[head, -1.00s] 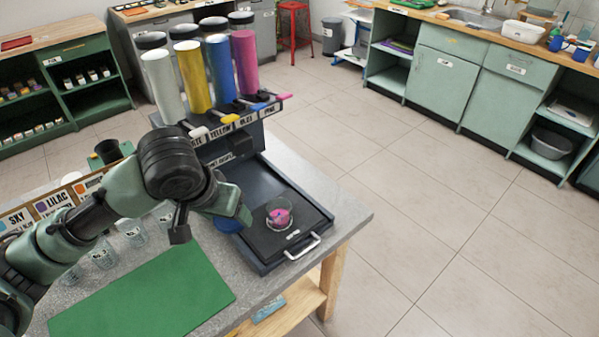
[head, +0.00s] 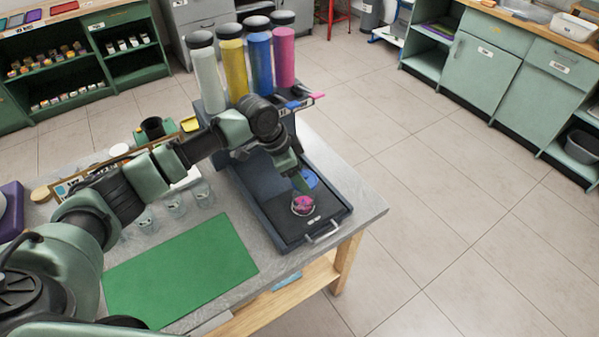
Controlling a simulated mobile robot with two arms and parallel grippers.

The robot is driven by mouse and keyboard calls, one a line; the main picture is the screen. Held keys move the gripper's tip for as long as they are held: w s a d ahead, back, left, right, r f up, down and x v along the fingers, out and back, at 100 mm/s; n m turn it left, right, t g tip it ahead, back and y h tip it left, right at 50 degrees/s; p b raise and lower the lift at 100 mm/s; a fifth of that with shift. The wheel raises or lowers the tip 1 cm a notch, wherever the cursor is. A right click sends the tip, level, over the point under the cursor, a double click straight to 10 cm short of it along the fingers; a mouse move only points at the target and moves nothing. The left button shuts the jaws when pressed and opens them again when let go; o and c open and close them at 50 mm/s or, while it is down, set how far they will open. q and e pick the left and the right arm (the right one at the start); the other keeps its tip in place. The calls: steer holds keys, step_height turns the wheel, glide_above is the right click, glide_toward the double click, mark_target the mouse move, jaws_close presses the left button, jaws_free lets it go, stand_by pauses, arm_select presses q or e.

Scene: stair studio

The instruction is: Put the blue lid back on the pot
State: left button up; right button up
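The pot (head: 303,205) is a small clear cup with pink contents. It stands on the dark tray of the dispenser, near the tray's front handle. My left gripper (head: 301,184) reaches down from the left, just behind and above the pot. The blue lid (head: 309,179) is at its fingertips, partly hidden by them, and it appears gripped. The lid looks tilted and close to the pot's rim. I cannot tell whether they touch. My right gripper is not in view.
The dispenser's white, yellow, blue and pink tubes (head: 284,58) stand behind my arm. A green mat (head: 180,268) and several clear cups (head: 203,194) lie to the left. The table's right edge (head: 375,212) is near the tray (head: 335,212), with open floor beyond.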

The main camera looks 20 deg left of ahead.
arm_select(q)
step_height(320, 180, down, 4)
steer(key=b, duration=0.3)
steer(key=shift+r, duration=0.25)
steer(key=shift+f+b, duration=0.35)
steer(key=shift+f, duration=0.6)
steer(key=shift+p, duration=0.3)
steer(key=shift+r+p, duration=0.1)
steer(key=shift+p, duration=0.4)
steer(key=shift+f, duration=0.25)
stand_by(0.8)
steer(key=shift+p, duration=0.5)
stand_by(0.6)
steer(key=o, duration=1.6)
